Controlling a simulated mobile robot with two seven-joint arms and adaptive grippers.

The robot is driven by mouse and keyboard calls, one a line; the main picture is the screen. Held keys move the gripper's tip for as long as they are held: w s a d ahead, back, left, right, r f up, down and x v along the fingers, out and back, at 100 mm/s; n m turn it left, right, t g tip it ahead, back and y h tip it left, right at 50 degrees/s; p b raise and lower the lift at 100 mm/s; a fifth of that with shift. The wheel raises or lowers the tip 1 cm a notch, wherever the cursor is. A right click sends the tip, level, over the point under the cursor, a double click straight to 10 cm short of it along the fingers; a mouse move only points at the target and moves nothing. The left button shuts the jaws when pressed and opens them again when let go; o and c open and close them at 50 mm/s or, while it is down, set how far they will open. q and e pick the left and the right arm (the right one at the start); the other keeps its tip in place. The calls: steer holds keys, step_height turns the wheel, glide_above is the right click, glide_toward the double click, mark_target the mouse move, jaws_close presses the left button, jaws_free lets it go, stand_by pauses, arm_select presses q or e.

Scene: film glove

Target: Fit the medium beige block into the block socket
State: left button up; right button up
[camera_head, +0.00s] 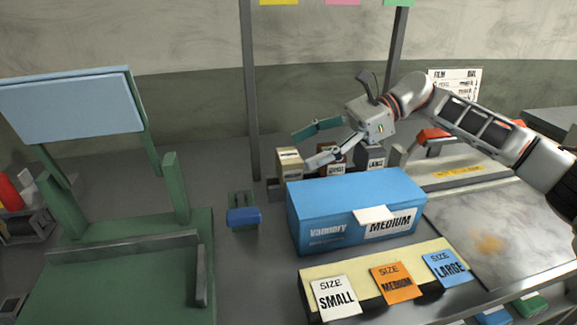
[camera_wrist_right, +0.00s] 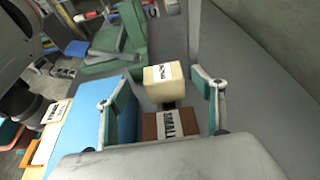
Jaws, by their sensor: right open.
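The medium beige block (camera_head: 288,160) stands upright behind the left end of the blue box, with a labelled face. In the right wrist view the beige block (camera_wrist_right: 160,88) shows ahead, in line with the gap between the fingers. My right gripper (camera_head: 309,149) is open and empty, its fingertips close to the beige block. It also shows in the right wrist view (camera_wrist_right: 166,84), one finger on each side. I cannot make out the block socket for sure; a small dark piece (camera_head: 274,189) sits low beside the beige block. My left gripper is out of view.
A brown block marked SMALL (camera_wrist_right: 171,123) and a dark block marked LARGE (camera_head: 371,157) stand beside the beige one. The blue box (camera_head: 340,210) stands in front. A blue-and-green fixture (camera_head: 243,216) and a green stand (camera_head: 125,260) are left.

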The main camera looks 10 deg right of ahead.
mark_target(291, 154)
steer(key=x, duration=0.4)
steer(key=shift+w+a+f, duration=0.15)
steer(key=shift+w+a, duration=0.05)
steer(key=shift+a, duration=0.15)
steer(key=c, duration=1.3)
